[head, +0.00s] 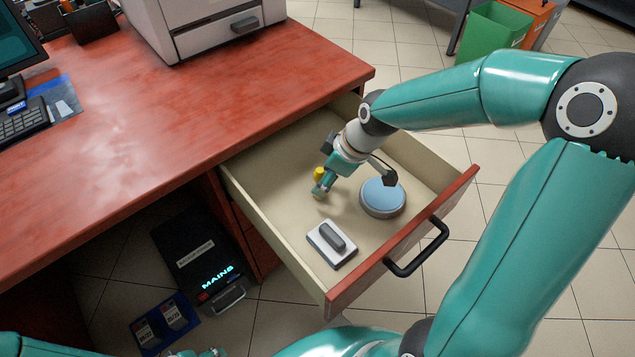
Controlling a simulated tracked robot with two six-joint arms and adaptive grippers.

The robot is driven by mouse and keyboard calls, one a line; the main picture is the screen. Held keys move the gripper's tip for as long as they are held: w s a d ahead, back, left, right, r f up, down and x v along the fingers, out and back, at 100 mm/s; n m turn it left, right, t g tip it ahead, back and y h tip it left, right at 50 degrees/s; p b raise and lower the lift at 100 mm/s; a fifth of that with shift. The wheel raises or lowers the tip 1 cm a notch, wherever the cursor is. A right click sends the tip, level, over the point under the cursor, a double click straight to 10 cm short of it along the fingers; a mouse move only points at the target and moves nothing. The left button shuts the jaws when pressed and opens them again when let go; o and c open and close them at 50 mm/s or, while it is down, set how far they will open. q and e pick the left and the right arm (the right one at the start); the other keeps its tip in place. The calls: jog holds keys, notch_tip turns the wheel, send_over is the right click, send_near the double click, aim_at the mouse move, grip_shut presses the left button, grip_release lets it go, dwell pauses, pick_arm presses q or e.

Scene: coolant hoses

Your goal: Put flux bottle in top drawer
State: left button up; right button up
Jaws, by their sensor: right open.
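The top drawer (290,262) of the red-topped desk is pulled out. My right gripper (354,186) is inside it, pointing down, with its fingers spread wide and nothing visible between them. A small yellow thing (319,174) shows just beside its left finger and is partly hidden by it. It may be the flux bottle, but too little shows to be sure. I cannot tell whether it touches the finger. Only a small part of my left gripper (208,353) shows at the bottom edge.
A round blue-topped tin (382,196) and a white block with a grey grip (332,243) lie in the drawer. The drawer's black handle (420,255) faces right. A printer (205,25) and keyboard (22,118) stand on the desk. A black MAINS box (195,255) is below.

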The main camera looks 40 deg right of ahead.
jog(key=p+v, duration=0.1)
jog(key=v, duration=0.6)
jog(key=shift+r, duration=0.25)
